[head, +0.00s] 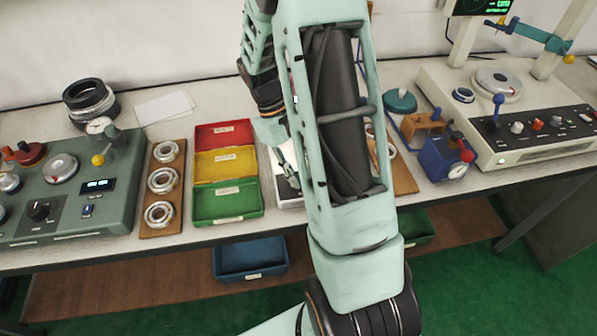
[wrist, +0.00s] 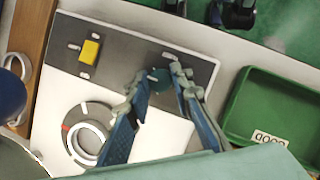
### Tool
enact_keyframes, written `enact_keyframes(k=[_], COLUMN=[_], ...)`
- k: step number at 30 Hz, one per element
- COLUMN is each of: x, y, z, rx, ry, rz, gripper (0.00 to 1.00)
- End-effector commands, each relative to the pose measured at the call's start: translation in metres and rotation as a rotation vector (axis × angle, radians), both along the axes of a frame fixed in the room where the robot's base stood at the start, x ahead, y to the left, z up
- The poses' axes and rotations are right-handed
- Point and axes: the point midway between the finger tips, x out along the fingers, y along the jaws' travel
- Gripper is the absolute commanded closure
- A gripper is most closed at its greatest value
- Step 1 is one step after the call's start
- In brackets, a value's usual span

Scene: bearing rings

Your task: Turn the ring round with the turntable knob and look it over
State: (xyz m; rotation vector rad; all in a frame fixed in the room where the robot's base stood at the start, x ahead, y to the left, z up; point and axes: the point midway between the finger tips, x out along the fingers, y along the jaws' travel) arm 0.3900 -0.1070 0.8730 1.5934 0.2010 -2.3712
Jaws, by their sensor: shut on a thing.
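In the wrist view, my gripper (wrist: 159,78) is shut on the round teal turntable knob (wrist: 158,82) on a dark panel. In the head view, my arm covers most of this station, and only a bit of my gripper (head: 287,165) shows; the ring is hidden there.
The green tray labelled GOOD (wrist: 235,128) stands close to my fingers. In the head view are a yellow tray (head: 224,165), a red tray (head: 223,134) and a wooden board with several rings (head: 161,228). A blue fixture with a dial (head: 440,158) stands right of my arm.

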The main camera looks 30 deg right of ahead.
Motion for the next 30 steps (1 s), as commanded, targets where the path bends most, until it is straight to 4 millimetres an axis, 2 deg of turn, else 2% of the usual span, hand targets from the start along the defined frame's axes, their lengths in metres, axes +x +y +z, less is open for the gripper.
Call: enact_keyframes(k=[2, 3, 8, 16, 20, 30], x=[0.002, 0.002, 0.001, 0.001, 0.005, 0.030], y=[0.000, 0.000, 0.000, 0.000, 0.001, 0.012], z=[0.001, 0.001, 0.001, 0.001, 0.010, 0.073], rx=[0.000, 0.000, -0.001, 0.000, -0.001, -0.001], ry=[-0.005, -0.005, -0.003, -0.002, -0.003, -0.006], rz=[0.001, 0.001, 0.002, 0.001, 0.002, 0.004], gripper=[1.00, 0.78, 0.62, 0.62, 0.62, 0.62])
